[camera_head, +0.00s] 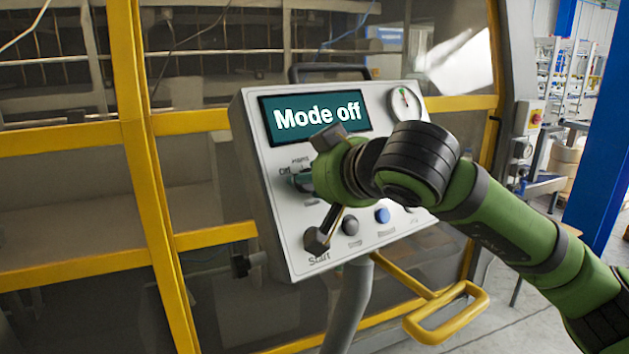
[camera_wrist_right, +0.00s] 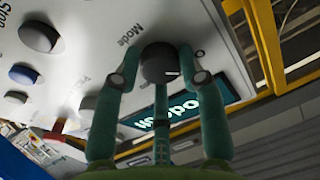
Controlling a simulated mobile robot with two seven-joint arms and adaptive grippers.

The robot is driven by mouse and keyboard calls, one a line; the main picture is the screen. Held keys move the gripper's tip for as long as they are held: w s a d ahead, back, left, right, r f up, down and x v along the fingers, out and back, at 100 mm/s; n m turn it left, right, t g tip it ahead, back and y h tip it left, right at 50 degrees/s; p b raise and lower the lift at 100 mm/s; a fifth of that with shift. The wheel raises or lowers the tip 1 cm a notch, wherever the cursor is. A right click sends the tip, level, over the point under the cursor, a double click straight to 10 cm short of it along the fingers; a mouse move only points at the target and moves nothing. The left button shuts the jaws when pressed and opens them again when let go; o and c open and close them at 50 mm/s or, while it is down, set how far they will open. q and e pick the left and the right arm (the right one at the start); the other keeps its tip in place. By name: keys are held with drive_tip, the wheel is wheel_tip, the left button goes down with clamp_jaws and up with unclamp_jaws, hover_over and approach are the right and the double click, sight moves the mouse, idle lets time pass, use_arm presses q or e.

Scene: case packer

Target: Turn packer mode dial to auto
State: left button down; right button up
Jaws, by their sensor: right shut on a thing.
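The mode dial (camera_wrist_right: 158,64) is a dark round knob with a white pointer mark, under the word "Mode" in the right wrist view. My right gripper (camera_wrist_right: 160,62) has a green finger on each side of it and is shut on it. In the head view my right arm reaches from the right to the control panel (camera_head: 283,215), and the gripper (camera_head: 303,180) is partly hidden behind the wrist at the panel's left. The dial is mostly hidden there. The panel's screen (camera_head: 315,115) reads "Mode off". My left gripper is not in view.
A grey button (camera_head: 350,225) and a blue button (camera_head: 382,215) sit low on the panel, close to my wrist. A yellow handle (camera_head: 450,312) sticks out below. Yellow-framed machine doors (camera_head: 140,150) stand behind.

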drive_tip(key=m+b, duration=0.3)
drive_tip(key=b, duration=0.1)
drive_tip(key=shift+r+m, duration=0.3)
drive_tip(key=shift+m, duration=0.1)
drive_tip(key=m+h+b, duration=0.1)
drive_tip(key=m+b, duration=0.1)
drive_tip(key=m, duration=0.2)
drive_tip(key=shift+r+m+b, duration=0.15)
drive_tip(key=shift+m+b, duration=0.2)
drive_tip(key=shift+m, duration=0.05)
drive_tip(key=m+b, duration=0.1)
drive_tip(key=m, duration=0.4)
drive_tip(key=shift+d+g+b, duration=0.1)
drive_tip(key=shift+g+b, duration=0.2)
drive_tip(key=shift+b, duration=0.05)
drive_tip(key=shift+c, duration=0.2)
drive_tip(key=m, duration=0.3)
drive_tip(key=shift+w+m+g+h+b, duration=0.1)
drive_tip(key=shift+m+g+h+b, duration=0.2)
drive_tip(key=shift+m, duration=1.3)
drive_tip(key=o, duration=1.1)
drive_tip(key=shift+d+f, duration=0.2)
drive_tip(key=shift+f, duration=0.1)
drive_tip(key=shift+a, duration=0.1)
